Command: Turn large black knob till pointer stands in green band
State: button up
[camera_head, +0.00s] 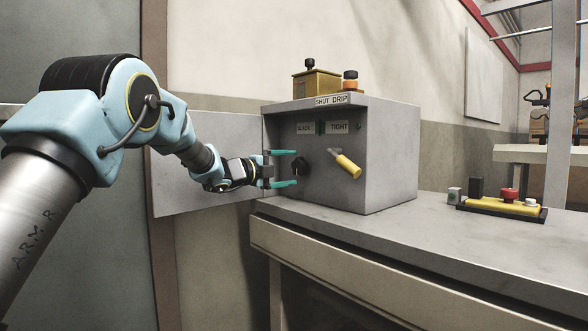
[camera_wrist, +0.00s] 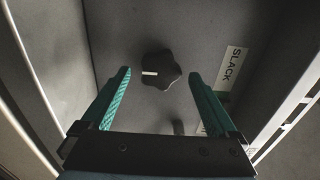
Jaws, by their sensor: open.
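In the wrist view my gripper (camera_wrist: 166,75) has one finger to each side of the knob, with gaps. Labels SLACK (camera_head: 304,128) and TIGHT (camera_head: 339,127) flank a small dark window with some green (camera_head: 321,128). A pointer is too small to make out.
A yellow-handled lever (camera_head: 347,166) sticks out right of the knob. A brass-coloured box (camera_head: 315,84) and an orange-and-black knob (camera_head: 350,79) sit on top.

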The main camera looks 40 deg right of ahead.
jog(key=a, duration=0.5)
jog(key=shift+w, duration=0.15)
dwell(0.4)
